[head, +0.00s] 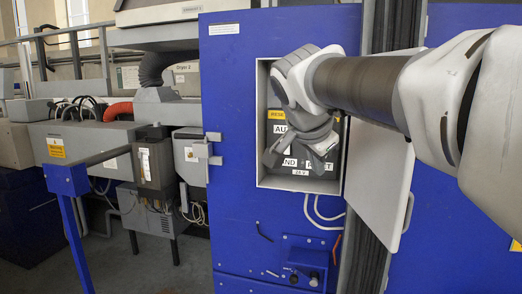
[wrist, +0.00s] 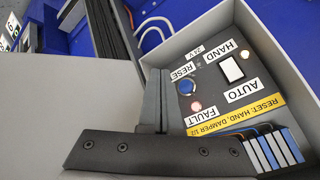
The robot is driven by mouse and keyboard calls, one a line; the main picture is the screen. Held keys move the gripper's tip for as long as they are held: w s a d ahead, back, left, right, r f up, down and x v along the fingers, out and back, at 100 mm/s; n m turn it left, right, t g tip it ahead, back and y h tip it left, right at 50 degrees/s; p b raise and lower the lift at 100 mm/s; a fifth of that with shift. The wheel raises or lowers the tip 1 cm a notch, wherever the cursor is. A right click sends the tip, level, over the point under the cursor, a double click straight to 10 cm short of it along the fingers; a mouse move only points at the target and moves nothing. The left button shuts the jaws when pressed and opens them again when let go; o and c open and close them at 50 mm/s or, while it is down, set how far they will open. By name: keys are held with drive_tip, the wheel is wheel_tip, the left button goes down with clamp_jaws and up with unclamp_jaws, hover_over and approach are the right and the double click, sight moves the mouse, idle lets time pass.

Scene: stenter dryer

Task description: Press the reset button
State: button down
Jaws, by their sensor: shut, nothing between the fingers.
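The reset button is a round blue button (wrist: 186,87) beside a partly hidden "RESE" label on a grey panel (wrist: 214,84), which appears upside down in the wrist view. My gripper (wrist: 160,73) is shut and empty. In the wrist view its fingers end just left of the blue button; I cannot tell whether they touch the panel. In the head view my gripper (head: 272,157) is in front of the open control box (head: 262,120) and hides the button.
A white switch (wrist: 231,67) sits between the HAND and AUTO labels. A lit red lamp (wrist: 196,106) is by FAULT, and another lamp (wrist: 209,57) is near HAND. The box wall surrounds the panel. The open door (head: 382,180) stands at the right in the head view.

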drive_tip(key=w+d+p, duration=0.2)
drive_tip(key=w, duration=0.4)
drive_tip(key=shift+w, duration=0.35)
drive_tip(key=shift+w+d, duration=0.1)
idle(1.7)
drive_tip(key=shift+w+d, duration=0.1)
drive_tip(key=shift+w, duration=0.2)
drive_tip(key=shift+w+d+p, duration=0.15)
drive_tip(key=shift+w+p, duration=0.15)
drive_tip(key=shift+w, duration=0.15)
idle(0.8)
drive_tip(key=shift+s, duration=0.1)
drive_tip(key=shift+s+a+b, duration=0.25)
drive_tip(key=shift+s+b, duration=0.4)
drive_tip(key=shift+s, duration=0.1)
drive_tip(key=shift+s, duration=0.1)
